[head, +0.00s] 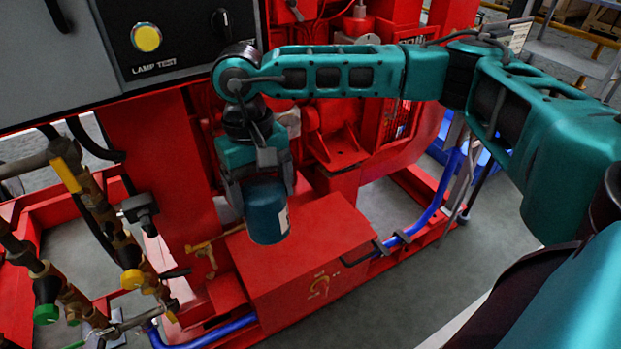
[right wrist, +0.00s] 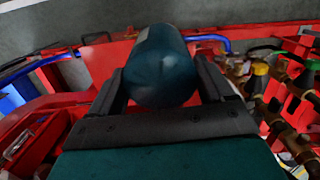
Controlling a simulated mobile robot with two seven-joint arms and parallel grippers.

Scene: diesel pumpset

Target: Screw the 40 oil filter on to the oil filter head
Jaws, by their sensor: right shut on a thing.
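A dark teal cylindrical oil filter (head: 266,212) is held in my right gripper (head: 258,186), which hangs down over the red engine frame. The filter also shows in the right wrist view (right wrist: 162,66), between the two dark fingers of the gripper (right wrist: 163,90). The fingers are shut on its sides. In the head view the filter hangs below the gripper, apart from the red box beneath it as far as I can tell. I cannot make out the oil filter head. My left gripper is not in view.
A grey control panel (head: 60,60) with a yellow lamp button (head: 146,38) is at the upper left. Brass valves and pipes (head: 120,235) stand at the left. A red box (head: 300,270) lies below the filter. Blue hose (head: 425,215) runs along the right. Grey floor (head: 430,290) is clear.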

